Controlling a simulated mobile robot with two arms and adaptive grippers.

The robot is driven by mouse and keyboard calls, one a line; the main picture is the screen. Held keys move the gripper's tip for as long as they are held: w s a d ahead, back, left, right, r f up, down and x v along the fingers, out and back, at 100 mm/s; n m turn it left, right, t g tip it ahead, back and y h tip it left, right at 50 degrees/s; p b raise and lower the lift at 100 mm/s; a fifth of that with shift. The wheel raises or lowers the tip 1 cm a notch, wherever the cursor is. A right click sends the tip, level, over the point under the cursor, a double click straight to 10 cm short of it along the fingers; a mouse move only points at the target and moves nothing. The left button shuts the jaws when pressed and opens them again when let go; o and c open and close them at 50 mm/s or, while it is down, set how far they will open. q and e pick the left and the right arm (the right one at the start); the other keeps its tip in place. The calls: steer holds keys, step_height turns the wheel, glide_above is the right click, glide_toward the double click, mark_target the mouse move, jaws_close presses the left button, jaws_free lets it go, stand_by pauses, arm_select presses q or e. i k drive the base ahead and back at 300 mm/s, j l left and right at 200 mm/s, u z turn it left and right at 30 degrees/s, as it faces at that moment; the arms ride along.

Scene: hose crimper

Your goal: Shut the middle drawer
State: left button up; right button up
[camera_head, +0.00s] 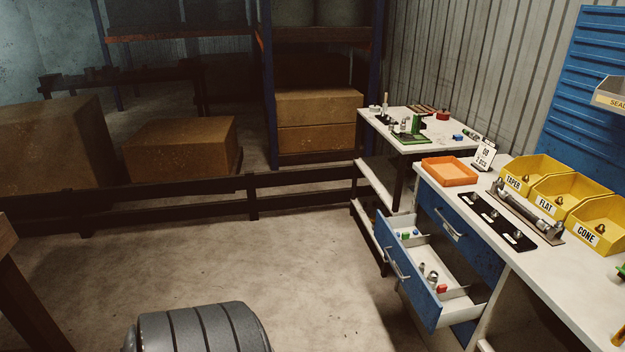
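The middle drawer (409,284) stands pulled out from the blue cabinet under the white workbench, on the right of the head view. It has a blue front with a pale bar handle (396,264). Small green, white, red and metal parts lie in its compartments. The top drawer (455,232) above it is shut, with its own bar handle (447,224). Part of a blue front (464,332) shows below the open drawer. Neither of my grippers is in view.
The workbench (556,290) carries an orange tray (449,171) and yellow bins (540,174). A smaller table (375,127) stands behind the drawer. A low dark rail (300,178) runs behind open floor (260,255), left of the drawer.

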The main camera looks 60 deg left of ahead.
mark_target(435, 314)
steer(key=i+u, duration=0.15)
steer(key=u, duration=0.35)
steer(key=i+u, duration=0.15)
steer(key=u, duration=0.3)
steer(key=i+l+u, duration=0.1)
steer(key=u, duration=0.4)
steer(key=i+l+u, duration=0.15)
steer(key=u, duration=0.35)
steer(key=i+l, duration=0.2)
steer(key=l, duration=0.15)
steer(key=i+l, duration=0.4)
steer(key=l, duration=0.25)
